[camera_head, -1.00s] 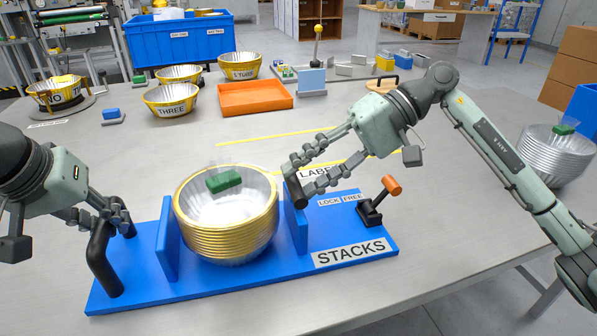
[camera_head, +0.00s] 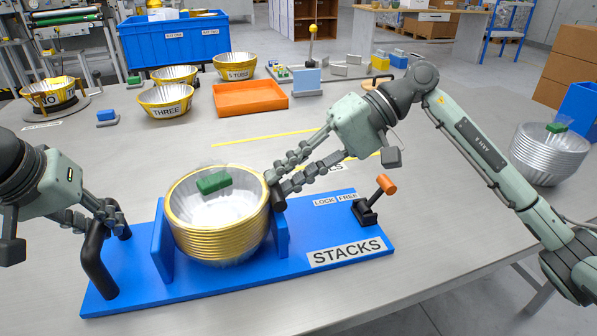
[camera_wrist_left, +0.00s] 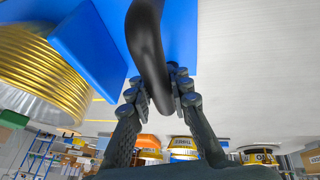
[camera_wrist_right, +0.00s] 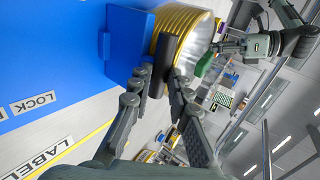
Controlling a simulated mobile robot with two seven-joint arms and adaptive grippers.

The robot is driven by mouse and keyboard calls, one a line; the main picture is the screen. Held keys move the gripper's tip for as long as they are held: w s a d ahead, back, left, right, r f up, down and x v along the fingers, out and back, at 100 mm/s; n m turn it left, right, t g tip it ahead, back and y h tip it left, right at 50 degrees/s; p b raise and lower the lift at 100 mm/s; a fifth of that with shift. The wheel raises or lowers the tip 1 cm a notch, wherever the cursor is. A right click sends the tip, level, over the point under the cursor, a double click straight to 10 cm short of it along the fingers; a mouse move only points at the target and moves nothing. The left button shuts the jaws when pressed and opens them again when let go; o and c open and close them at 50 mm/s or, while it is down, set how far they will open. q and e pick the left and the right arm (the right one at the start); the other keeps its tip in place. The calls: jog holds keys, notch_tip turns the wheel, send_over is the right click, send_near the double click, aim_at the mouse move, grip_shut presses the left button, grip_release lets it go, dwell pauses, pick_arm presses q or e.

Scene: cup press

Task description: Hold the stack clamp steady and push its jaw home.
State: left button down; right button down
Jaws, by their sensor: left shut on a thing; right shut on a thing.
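The blue stack clamp (camera_head: 330,229) lies on the grey table, with a STACKS label on its front right. A stack of gold-rimmed bowls (camera_head: 215,235) stands between its left plate (camera_head: 161,240) and its right jaw (camera_head: 281,232). The jaw is against or very near the stack. My left gripper (camera_head: 103,222) is shut on the black handle (camera_head: 92,262) at the clamp's left end; the handle also shows in the left wrist view (camera_wrist_left: 147,45). My right gripper (camera_head: 279,188) is shut on the jaw's dark grip (camera_wrist_right: 160,65), at the jaw's top.
A lever with an orange knob (camera_head: 386,184) stands on the clamp's right end near LOCK and FREE labels. A green block (camera_head: 213,181) sits in the top bowl. Behind are an orange tray (camera_head: 250,97) and several labelled bowls. Another bowl stack (camera_head: 548,155) stands far right.

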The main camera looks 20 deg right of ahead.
jog(key=shift+a, duration=0.85)
jog(key=c, duration=1.4)
grip_release()
jog(key=shift+d, duration=0.1)
jog(key=v, duration=1.2)
